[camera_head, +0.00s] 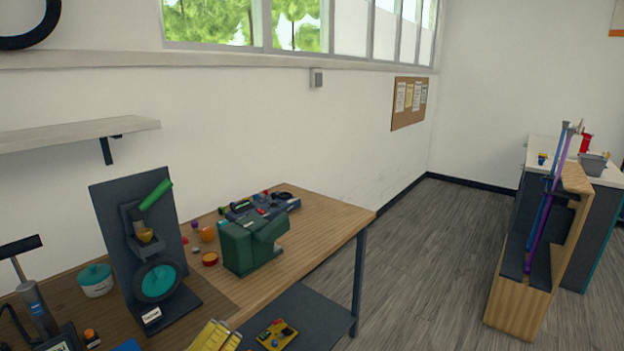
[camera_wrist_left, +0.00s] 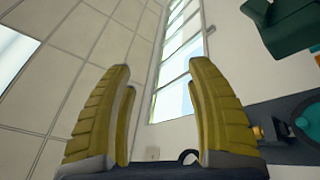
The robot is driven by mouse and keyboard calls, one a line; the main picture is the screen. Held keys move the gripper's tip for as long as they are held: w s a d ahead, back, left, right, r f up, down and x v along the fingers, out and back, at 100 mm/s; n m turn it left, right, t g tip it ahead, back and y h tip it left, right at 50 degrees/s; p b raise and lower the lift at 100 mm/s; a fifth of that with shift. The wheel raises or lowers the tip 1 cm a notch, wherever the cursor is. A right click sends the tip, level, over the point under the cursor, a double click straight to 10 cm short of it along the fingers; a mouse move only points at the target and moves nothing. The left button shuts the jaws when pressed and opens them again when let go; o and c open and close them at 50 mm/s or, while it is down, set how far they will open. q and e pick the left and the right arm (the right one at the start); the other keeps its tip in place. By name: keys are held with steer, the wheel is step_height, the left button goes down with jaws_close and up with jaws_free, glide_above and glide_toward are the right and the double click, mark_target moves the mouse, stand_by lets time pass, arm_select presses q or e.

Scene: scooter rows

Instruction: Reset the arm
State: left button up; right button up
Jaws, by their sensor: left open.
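My left gripper (camera_head: 215,337) shows at the bottom edge of the head view, by the front edge of the wooden workbench (camera_head: 325,222). Only its yellow fingers show there; the arm behind is out of frame. In the left wrist view the left gripper (camera_wrist_left: 159,68) has its two ribbed yellow fingers wide apart. Nothing is between them, and they point up toward the windows and ceiling. My right gripper is in neither view.
A dark stand with a teal disc (camera_head: 157,281) and a green box-shaped machine (camera_head: 250,243) stand on the bench. A teal-lidded pot (camera_head: 95,280) is at left. A yellow item (camera_head: 278,334) lies on the lower shelf. Floor to the right is clear up to a wooden rack (camera_head: 519,300).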

arm_select(q)
steer(key=s+a+f+m+g+y, duration=0.1)
steer(key=s+f+m+g+y, duration=0.25)
steer(key=f, duration=0.75)
steer(key=s+f+m+g+y, duration=0.2)
steer(key=f+m+g+y, duration=0.15)
steer(key=f, duration=0.65)
steer(key=s+a+f+m+g+y, duration=0.1)
steer(key=s+a+f+g+y, duration=0.1)
steer(key=s+a+f+y, duration=0.35)
steer(key=s+a+f+m+g+y, duration=0.2)
steer(key=s+a+f+g+y, duration=0.15)
steer(key=s+a, duration=0.35)
steer(key=s+d+f+n+g+h, duration=0.1)
steer(key=d+f, duration=0.1)
steer(key=f, duration=1.4)
steer(key=s+d+f+g+h, duration=0.1)
steer(key=s+d+f+h, duration=0.15)
steer(key=f, duration=1.45)
steer(key=s+f+n+g, duration=0.2)
steer(key=s+f+g, duration=0.1)
steer(key=s+f, duration=1.5)
steer(key=shift+s+f+n+h, duration=0.35)
steer(key=shift+s+n, duration=0.05)
steer(key=shift+s, duration=0.8)
